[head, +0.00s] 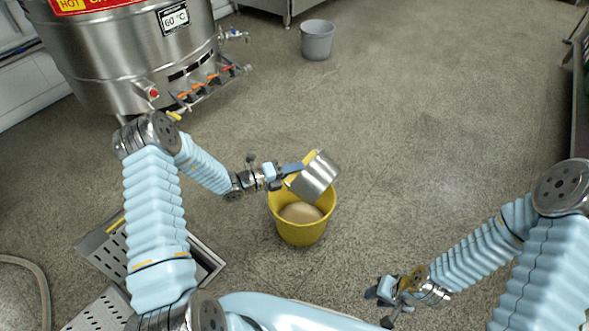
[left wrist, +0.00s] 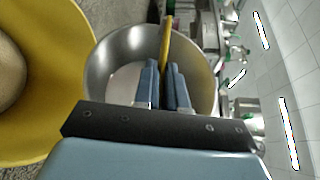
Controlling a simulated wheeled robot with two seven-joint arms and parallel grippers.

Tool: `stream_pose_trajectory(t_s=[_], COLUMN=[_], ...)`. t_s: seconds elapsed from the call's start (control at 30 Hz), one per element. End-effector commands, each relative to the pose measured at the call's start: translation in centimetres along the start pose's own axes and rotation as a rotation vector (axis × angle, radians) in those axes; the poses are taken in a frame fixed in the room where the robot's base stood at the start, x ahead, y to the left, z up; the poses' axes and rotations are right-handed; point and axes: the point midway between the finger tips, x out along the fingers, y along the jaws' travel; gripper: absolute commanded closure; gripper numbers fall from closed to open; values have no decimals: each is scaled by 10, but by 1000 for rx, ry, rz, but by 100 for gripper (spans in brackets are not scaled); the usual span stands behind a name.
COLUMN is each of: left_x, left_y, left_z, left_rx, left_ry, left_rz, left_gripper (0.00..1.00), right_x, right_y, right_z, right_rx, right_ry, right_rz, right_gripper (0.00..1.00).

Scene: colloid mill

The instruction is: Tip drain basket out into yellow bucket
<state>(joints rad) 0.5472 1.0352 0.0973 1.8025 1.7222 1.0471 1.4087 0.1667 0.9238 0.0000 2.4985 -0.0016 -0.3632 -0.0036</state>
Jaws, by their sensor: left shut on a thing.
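The drain basket (head: 317,177) is a shiny metal cylinder with a yellow bar across its mouth. My left gripper (head: 296,168) is shut on that bar. The basket is tilted well over, above the right rim of the yellow bucket (head: 300,234). In the left wrist view I look into the basket's mouth (left wrist: 105,62). Its inside is bare grey metal with a paler patch low down, and I see no lump in it. A rounded tan mass (head: 301,212) lies in the bucket. My right gripper (head: 385,291) is low at the front right, away from both; its fingers are unclear.
A large steel tank (head: 130,60) with valves and pipes stands at the back left. A grey bucket (head: 317,40) stands at the back. Perforated metal floor grates (head: 105,250) and a hose (head: 35,275) lie at the lower left. The floor right of the yellow bucket is clear.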

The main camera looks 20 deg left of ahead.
Motion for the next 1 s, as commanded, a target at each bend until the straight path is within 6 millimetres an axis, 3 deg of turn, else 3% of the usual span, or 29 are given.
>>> stream_pose_trajectory(t_s=[0.13,0.33,0.47,0.73,1.0], left_x=[-1,-2,-2,-3,-7], left_y=[-15,-30,-35,-50,-60], left_z=[3,6,7,10,14], left_rx=[91,400,584,971,1080], left_ry=[0,2,2,0,-1], left_rz=[47,217,317,526,592], left_gripper=[100,100,100,100,100], right_x=[-16,-37,-33,-1,2], right_y=[-6,-13,-12,0,1], right_z=[0,-1,-1,0,0], right_rx=[0,0,0,0,0], right_ry=[0,0,0,0,0], right_rz=[0,0,0,0,0], right_gripper=[67,67,67,67,67])
